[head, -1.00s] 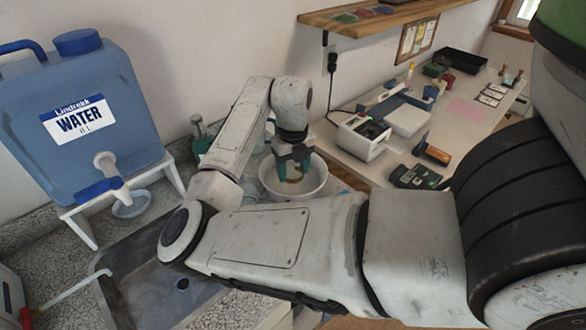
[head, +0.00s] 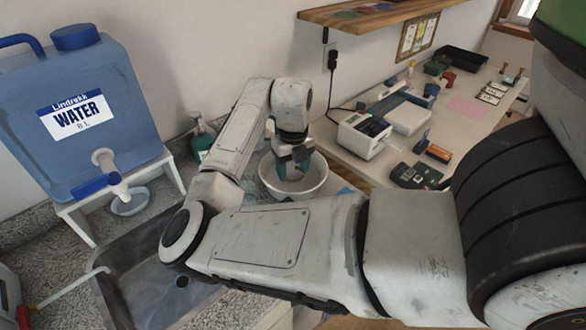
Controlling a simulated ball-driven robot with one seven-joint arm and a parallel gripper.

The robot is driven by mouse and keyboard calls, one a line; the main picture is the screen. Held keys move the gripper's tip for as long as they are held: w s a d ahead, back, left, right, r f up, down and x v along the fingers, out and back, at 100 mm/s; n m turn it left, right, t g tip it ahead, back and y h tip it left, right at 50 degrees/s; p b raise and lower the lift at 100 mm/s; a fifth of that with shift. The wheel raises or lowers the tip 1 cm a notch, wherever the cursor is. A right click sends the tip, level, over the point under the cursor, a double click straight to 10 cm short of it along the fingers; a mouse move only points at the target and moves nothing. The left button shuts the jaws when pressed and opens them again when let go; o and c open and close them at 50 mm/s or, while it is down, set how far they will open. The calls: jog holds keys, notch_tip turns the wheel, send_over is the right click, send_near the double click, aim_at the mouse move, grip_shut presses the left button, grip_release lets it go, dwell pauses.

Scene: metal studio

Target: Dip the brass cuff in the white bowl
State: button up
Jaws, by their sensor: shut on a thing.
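The white bowl (head: 316,180) stands on the counter near the middle of the head view, just beyond my forearm. My gripper (head: 293,174) points down into the bowl, with its fingertips below the rim line. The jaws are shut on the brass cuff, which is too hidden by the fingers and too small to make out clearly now. The bowl's inside is partly covered by my gripper, and I cannot tell how much liquid it holds.
A blue water container (head: 95,110) stands on a white stand at left, with a small dish (head: 130,203) under its tap. A metal sink (head: 150,280) lies in front. A green bottle (head: 201,140) is behind my arm. A cluttered white bench (head: 395,150) is at right.

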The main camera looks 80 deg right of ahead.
jog(key=shift+r+p, duration=2.95)
jog(key=shift+r, duration=1.15)
dwell(1.0)
notch_tip(320, 180, up, 4)
jog(key=p, duration=0.3)
jog(key=shift+s, duration=0.1)
